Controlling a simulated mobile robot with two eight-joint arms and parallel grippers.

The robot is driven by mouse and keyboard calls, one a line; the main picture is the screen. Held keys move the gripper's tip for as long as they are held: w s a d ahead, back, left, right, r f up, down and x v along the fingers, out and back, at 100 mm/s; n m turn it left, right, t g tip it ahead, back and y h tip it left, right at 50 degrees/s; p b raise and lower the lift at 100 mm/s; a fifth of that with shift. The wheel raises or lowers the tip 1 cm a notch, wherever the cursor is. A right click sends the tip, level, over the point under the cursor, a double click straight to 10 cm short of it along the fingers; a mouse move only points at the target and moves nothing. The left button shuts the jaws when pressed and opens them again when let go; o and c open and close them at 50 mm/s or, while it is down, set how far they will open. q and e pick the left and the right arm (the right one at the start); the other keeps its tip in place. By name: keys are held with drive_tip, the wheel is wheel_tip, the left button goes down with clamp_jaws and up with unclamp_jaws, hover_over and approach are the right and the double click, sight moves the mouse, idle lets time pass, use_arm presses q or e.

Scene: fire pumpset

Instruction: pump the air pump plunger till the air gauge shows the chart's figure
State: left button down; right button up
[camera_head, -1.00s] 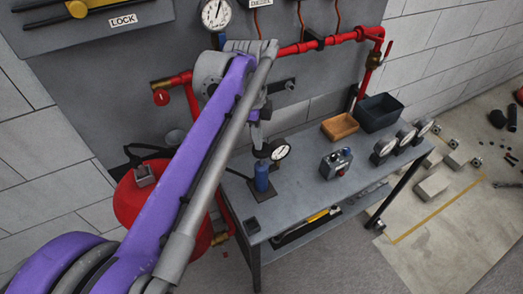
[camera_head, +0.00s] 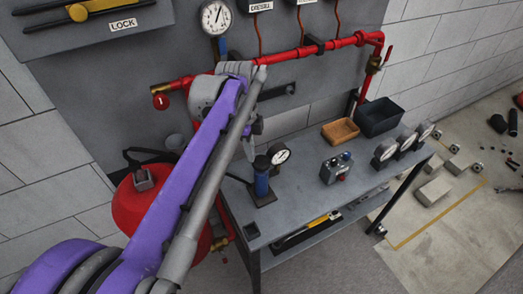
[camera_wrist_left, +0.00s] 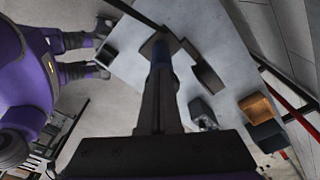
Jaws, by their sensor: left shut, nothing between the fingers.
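The air pump (camera_head: 262,185) is a small blue upright cylinder with a black top, on a dark base plate at the near left of the bench. It also shows in the left wrist view (camera_wrist_left: 161,54), past the fingers. The air gauge (camera_head: 280,153), a round white dial on the bench, stands just behind it; its reading is too small to tell. My left gripper (camera_head: 250,148) is over the pump, slightly left of its black top; whether they touch is unclear. In the wrist view its fingers (camera_wrist_left: 159,80) are closed and empty. I cannot make out a chart. My right gripper is out of view.
A grey control box (camera_head: 336,168), several round gauges (camera_head: 385,151), an orange tray (camera_head: 340,131) and a dark bin (camera_head: 380,115) stand on the bench (camera_head: 300,195). A red tank (camera_head: 140,208) is at left. Red pipes (camera_head: 320,46) cross the wall panel.

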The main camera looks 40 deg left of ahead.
use_arm(q)
drive_tip(key=shift+s+a+r, duration=0.1)
drive_tip(key=shift+s+a, duration=0.05)
drive_tip(key=shift+a, duration=0.4)
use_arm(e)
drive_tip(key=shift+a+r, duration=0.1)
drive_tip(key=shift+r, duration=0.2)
use_arm(q)
wheel_tip(320, 180, up, 11)
drive_tip(key=a+p, duration=0.1)
drive_tip(key=shift+s, duration=0.25)
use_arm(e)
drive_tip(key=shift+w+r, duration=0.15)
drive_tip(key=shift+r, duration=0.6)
use_arm(q)
drive_tip(key=shift+p, duration=0.3)
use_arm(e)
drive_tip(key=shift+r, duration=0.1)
